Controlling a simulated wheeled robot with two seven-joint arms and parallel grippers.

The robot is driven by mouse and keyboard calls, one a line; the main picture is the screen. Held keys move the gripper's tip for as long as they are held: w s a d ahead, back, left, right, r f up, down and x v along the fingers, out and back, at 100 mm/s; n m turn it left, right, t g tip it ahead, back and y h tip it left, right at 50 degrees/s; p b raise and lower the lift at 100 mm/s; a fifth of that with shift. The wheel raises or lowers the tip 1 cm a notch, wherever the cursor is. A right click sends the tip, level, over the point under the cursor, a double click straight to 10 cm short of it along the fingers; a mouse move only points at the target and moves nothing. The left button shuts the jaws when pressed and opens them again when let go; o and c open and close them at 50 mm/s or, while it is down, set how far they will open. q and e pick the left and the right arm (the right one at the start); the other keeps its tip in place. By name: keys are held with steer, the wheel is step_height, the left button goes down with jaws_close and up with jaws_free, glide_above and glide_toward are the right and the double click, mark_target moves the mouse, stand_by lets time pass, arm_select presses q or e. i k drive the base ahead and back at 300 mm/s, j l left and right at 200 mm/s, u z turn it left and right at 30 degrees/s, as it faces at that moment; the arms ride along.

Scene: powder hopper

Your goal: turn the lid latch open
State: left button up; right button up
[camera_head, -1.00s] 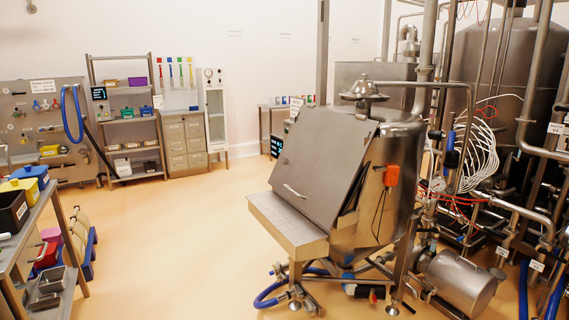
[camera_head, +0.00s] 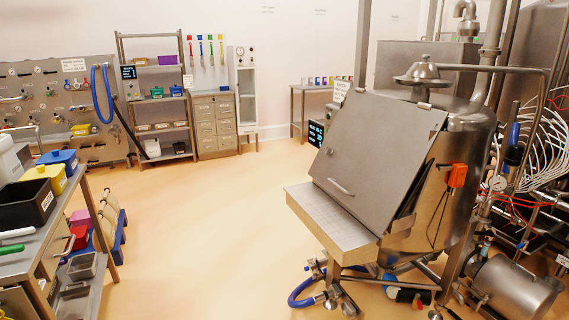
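The powder hopper (camera_head: 462,148) is a steel vessel on legs at the right of the head view. Its flat grey lid (camera_head: 375,150) slopes down toward the front and looks closed or nearly so. A light curved handle (camera_head: 341,187) sits low on the lid. A small dark spot (camera_head: 329,152) shows near the lid's left edge; I cannot tell whether it is the latch. A steel shelf (camera_head: 332,228) juts out below the lid. Neither of my grippers is in view.
Open floor (camera_head: 210,225) lies left of the hopper. A cart with bins (camera_head: 25,203) stands at the left edge. Blue hose (camera_head: 302,292) and legs are under the hopper. Pipes and a steel motor (camera_head: 515,288) crowd the right. Shelves and a drawer cabinet (camera_head: 213,125) line the back wall.

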mark_target(329, 151)
steer(key=i+j+u, duration=0.35)
steer(key=i, duration=0.6)
steer(key=i+u, duration=0.3)
steer(key=i, duration=0.65)
steer(key=j, duration=0.05)
